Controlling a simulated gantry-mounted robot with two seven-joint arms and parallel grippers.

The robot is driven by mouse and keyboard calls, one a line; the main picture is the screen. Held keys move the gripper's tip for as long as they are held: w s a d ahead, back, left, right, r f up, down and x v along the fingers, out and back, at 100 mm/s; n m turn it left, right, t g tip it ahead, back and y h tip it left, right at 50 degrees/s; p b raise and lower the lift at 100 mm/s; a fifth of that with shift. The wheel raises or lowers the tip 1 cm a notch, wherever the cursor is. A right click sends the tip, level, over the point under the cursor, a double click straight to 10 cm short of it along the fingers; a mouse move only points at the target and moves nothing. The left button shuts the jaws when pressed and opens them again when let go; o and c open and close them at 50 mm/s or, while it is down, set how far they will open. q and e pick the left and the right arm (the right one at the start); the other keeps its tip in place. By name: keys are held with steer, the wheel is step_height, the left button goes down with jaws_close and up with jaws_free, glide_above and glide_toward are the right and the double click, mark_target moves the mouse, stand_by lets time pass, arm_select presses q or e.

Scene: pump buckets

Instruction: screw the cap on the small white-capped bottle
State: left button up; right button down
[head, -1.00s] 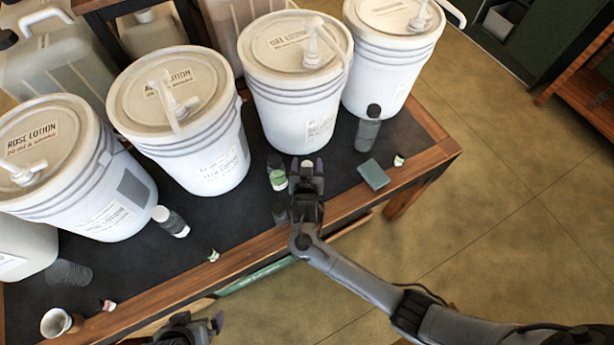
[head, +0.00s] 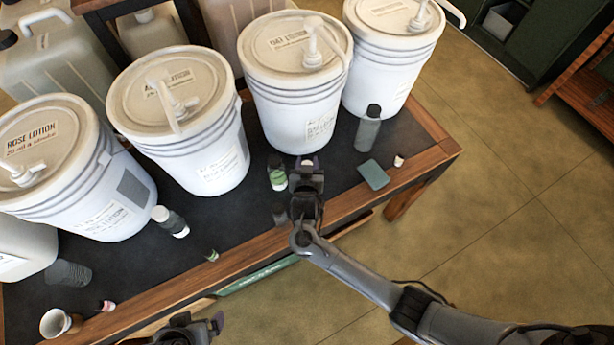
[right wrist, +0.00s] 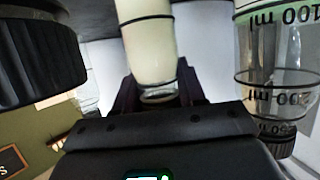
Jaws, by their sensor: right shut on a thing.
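My right gripper (head: 307,172) is over the table's front part, upright-looking and shut at the top of a small bottle. A bit of its white cap (head: 308,160) shows just past the fingertips; the rest is hidden by the gripper. In the right wrist view, a cream-filled small bottle (right wrist: 147,50) with black lines has its capped end between the fingers (right wrist: 158,95); the exact seating of the cap is unclear. My left gripper (head: 205,328) shows only partly at the bottom edge, away from the bottle; its jaws are unclear.
A green-labelled bottle (head: 277,178) stands close left of my right gripper. A grey bottle (head: 368,128), a teal block (head: 374,174) and a small cap (head: 399,160) are to the right. Pump buckets (head: 205,150) line the back.

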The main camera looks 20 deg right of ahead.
steer(key=shift+r, duration=0.15)
steer(key=shift+r, duration=0.6)
step_height(320, 180, up, 2)
steer(key=shift+r, duration=0.25)
steer(key=s+d+r+p, duration=0.1)
steer(key=s+d+r, duration=0.6)
steer(key=d, duration=0.2)
steer(key=shift+d+p, duration=0.2)
steer(key=shift+p, duration=0.1)
